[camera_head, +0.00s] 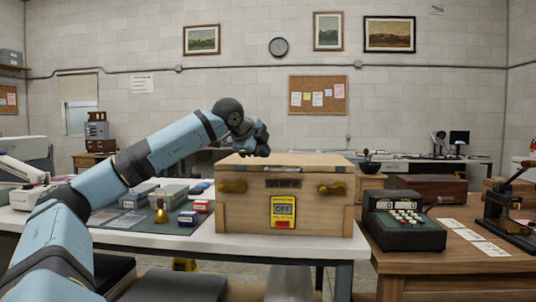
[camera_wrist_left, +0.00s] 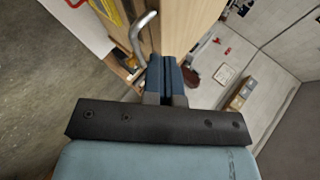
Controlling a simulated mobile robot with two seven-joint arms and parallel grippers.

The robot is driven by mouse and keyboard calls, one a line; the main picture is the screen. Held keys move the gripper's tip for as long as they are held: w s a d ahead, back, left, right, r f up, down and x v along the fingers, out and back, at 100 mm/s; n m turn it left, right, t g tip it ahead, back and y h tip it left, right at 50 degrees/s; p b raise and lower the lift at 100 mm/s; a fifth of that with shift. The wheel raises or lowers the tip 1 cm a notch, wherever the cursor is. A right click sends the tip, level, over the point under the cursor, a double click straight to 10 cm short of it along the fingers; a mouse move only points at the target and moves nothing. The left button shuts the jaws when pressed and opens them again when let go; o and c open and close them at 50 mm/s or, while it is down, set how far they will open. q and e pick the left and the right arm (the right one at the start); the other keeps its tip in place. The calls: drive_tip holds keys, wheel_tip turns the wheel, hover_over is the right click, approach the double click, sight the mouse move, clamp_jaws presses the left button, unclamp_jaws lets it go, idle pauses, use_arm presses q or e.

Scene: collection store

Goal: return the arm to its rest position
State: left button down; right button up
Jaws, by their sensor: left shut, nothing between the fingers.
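My left arm (camera_head: 150,160) comes in from the left and reaches up over the white table. Its gripper (camera_head: 262,148) is in front of the wall, by the top back edge of the wooden crate (camera_head: 235,212). In the left wrist view the two fingers of my left gripper (camera_wrist_left: 171,80) are together with nothing between them. The wooden crate (camera_wrist_left: 190,25) also shows there, with a curved metal handle (camera_wrist_left: 142,38) close to the fingers. I cannot tell whether the fingers touch it. My right gripper is in neither view.
The crate stands on the white table (camera_head: 180,242) with a brass bell (camera_head: 161,212) and several small boxes. The air above the tables is open.

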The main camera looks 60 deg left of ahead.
use_arm(q)
drive_tip(key=s+d+r+b, duration=0.1)
drive_tip(key=s+d, duration=0.3)
drive_tip(key=s, duration=0.4)
drive_tip(key=shift+s+r, duration=0.25)
drive_tip(key=shift+r, duration=0.65)
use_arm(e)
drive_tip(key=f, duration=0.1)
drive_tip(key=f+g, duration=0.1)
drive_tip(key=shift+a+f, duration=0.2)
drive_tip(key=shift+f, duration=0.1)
